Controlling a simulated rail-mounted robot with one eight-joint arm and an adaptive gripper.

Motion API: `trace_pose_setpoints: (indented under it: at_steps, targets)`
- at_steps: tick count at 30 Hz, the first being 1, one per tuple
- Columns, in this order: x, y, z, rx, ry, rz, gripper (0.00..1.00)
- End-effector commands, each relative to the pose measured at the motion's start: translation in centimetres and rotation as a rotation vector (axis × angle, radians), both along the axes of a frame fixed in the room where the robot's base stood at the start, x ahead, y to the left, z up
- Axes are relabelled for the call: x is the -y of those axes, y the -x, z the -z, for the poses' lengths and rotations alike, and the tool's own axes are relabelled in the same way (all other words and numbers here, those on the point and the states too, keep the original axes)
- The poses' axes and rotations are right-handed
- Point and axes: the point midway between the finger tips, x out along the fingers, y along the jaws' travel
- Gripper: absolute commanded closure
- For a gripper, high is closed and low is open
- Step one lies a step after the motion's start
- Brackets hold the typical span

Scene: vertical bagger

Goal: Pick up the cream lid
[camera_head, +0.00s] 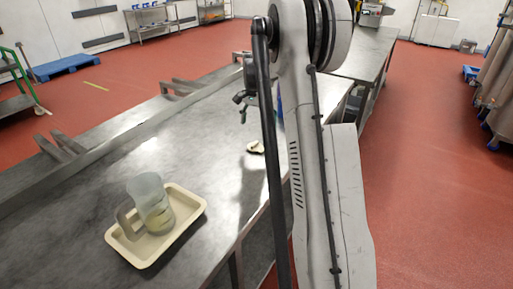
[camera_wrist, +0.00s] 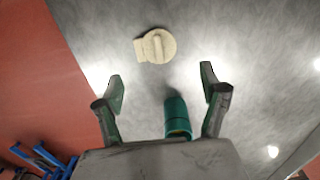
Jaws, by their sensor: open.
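The cream lid (camera_wrist: 157,46) lies flat on the grey metal table, ahead of my fingertips in the wrist view. It is round with a raised bar across it and a tab at its left edge. In the head view the lid (camera_head: 256,147) is small, near the table's right edge. My gripper (camera_wrist: 163,83) is open and empty, its two fingers spread apart, with the lid beyond them and not touched. In the head view my gripper (camera_head: 241,104) is above the table, partly hidden by my arm.
A cream tray (camera_head: 195,222) holding a translucent jug (camera_head: 150,198) stands on the table (camera_head: 190,137) at the front left. The table between tray and lid is bare. A green cylinder (camera_wrist: 177,117) shows between my fingers. Red floor (camera_head: 440,150) lies beyond the table edge.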

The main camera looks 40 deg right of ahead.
Motion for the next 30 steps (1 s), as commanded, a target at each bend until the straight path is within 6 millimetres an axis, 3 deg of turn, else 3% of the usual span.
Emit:
trace_pose_setpoints:
  at_steps: [6,14,24,30]
  targets:
    - [-0.1,0.0,3.5,0.000,0.000,-0.001,0.25]
    - [-0.1,0.0,5.1,0.000,0.000,-0.001,0.25]
    - [-0.4,0.2,9.3,0.000,0.000,-0.001,0.25]
    - [-0.4,0.3,9.8,0.000,0.000,-0.001,0.25]
